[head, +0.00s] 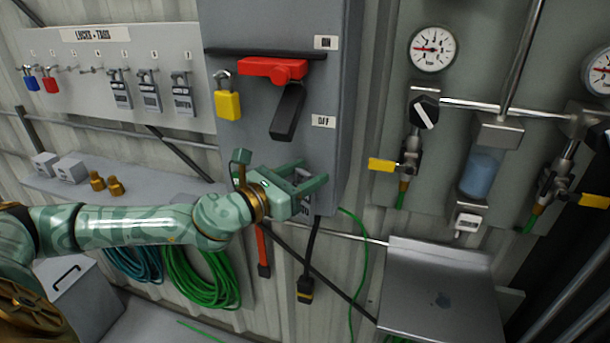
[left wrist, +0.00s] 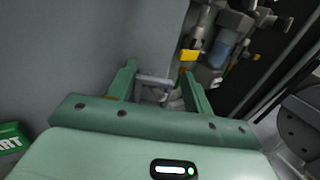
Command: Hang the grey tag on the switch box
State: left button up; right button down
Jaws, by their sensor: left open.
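The grey switch box (head: 258,152) fills the upper middle of the head view, with a red lever (head: 272,69) and a black handle (head: 287,112). My left gripper (head: 311,177) is open at the box's lower right. A small grey tag with dark lettering (head: 304,206) shows partly behind its fingers. In the left wrist view a grey loop-shaped piece (left wrist: 153,84) lies between the open fingertips (left wrist: 160,76); I cannot tell if it touches them or what holds it up. Several similar grey tags (head: 149,97) hang on the lock board. My right gripper is not in view.
A yellow padlock (head: 228,105) hangs on the box's left. The lock board (head: 60,52) also holds blue and red padlocks. Gauges, pipes and yellow-handled valves (head: 383,165) stand to the right, above a metal shelf (head: 437,285). Green hose (head: 200,285) hangs below.

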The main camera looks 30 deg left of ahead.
pick_arm(q)
jog(key=shift+w+a, duration=0.1)
jog(key=shift+a, duration=0.2)
jog(key=shift+f, duration=0.1)
jog(key=p+v, duration=0.1)
jog(key=v, duration=1.5)
jog(key=shift+s+d+p, duration=0.3)
jog(key=shift+d+p, duration=0.05)
